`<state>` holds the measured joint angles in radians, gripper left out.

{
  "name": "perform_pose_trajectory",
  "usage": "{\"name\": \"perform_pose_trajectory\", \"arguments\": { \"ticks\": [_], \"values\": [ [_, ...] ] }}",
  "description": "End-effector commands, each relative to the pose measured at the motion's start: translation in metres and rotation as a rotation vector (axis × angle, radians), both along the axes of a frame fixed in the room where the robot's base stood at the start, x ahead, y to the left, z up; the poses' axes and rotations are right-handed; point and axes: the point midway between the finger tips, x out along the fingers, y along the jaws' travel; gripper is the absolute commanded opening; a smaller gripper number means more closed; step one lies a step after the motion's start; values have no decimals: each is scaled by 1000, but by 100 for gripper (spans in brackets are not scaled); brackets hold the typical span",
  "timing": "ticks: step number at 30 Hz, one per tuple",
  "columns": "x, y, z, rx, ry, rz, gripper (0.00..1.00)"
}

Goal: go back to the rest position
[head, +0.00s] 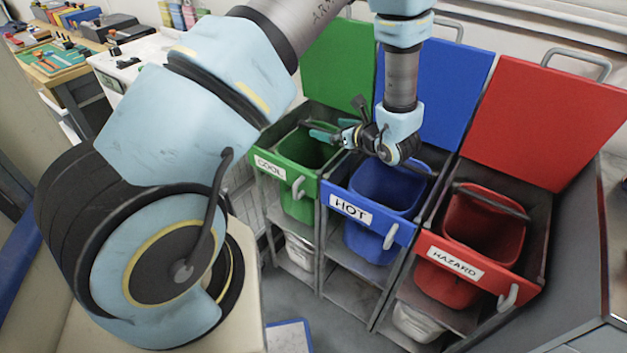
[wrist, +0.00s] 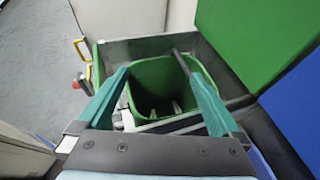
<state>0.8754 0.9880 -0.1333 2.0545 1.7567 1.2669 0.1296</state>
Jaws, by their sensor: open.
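My gripper (head: 321,131) is above the gap between the green COOL bin and the blue HOT bin, its teal fingers pointing left over the green bin (head: 305,150). In the wrist view my gripper (wrist: 152,66) is open, with the two fingers spread apart and nothing between them. The green bin (wrist: 150,66) lies beyond the fingers, its mouth open. A few pale marks show low inside it; I cannot tell what they are.
The blue bin (head: 385,190) and red bin (head: 485,225) stand to the right in pull-out frames, with raised blue (head: 440,95) and red (head: 540,125) lids behind. The green lid (head: 338,65) is also raised. A workbench (head: 65,72) with tools is at upper left.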

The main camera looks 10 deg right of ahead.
Motion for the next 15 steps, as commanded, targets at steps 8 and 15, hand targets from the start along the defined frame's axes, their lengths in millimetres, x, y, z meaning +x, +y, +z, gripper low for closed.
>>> {"name": "perform_pose_trajectory", "arguments": {
  "ticks": [8,15],
  "values": [
    [0,1,0,-1,1,2,100],
    [1,73,27,-99,52,288,100]
  ]
}}
